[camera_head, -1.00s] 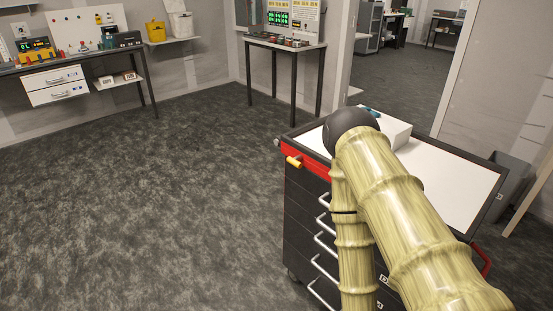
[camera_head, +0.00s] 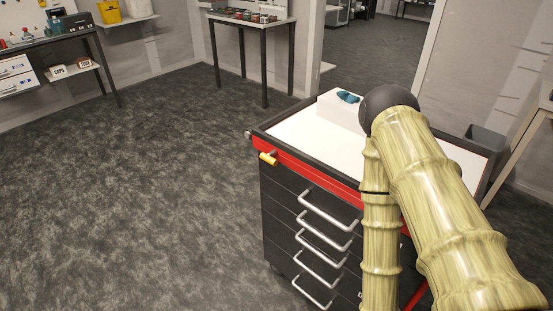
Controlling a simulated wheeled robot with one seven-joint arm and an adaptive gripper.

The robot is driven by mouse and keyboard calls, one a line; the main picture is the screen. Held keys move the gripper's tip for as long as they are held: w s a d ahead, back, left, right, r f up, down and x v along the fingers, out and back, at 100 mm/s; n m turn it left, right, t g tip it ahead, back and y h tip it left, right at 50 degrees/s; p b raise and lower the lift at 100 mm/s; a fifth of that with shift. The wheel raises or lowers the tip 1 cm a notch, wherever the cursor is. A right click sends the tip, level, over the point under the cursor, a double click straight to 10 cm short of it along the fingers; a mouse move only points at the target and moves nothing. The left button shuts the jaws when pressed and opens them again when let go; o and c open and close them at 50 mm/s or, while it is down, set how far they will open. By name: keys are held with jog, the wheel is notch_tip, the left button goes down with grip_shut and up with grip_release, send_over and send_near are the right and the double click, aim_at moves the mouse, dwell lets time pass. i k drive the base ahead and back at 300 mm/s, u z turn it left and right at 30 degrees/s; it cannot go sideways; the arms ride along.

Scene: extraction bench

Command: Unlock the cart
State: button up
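The cart stands in the middle right, a black drawer cabinet with a red band under its top edge and a pale flat top (camera_head: 301,131). Several silver bar handles (camera_head: 328,209) run down its front drawers. A small yellow-orange lever or handle (camera_head: 268,158) sticks out from the red band at the cart's left front corner. A silver knob (camera_head: 248,135) sits at the corner beside it. My arm, with its bamboo-like links and black joint, covers the right part of the cart. My gripper is out of the picture.
A white box (camera_head: 338,108) with a blue-teal item (camera_head: 347,97) on it stands on the cart top. A grey bin (camera_head: 486,142) is behind the cart at the right. Benches (camera_head: 65,38) and a side table (camera_head: 254,20) line the walls. The carpet left of the cart is clear.

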aim_at(268, 158)
jog(key=z, duration=0.6)
jog(key=k, duration=1.05)
jog(key=u, duration=1.25)
jog(key=i, duration=0.5)
jog(key=u, duration=0.1)
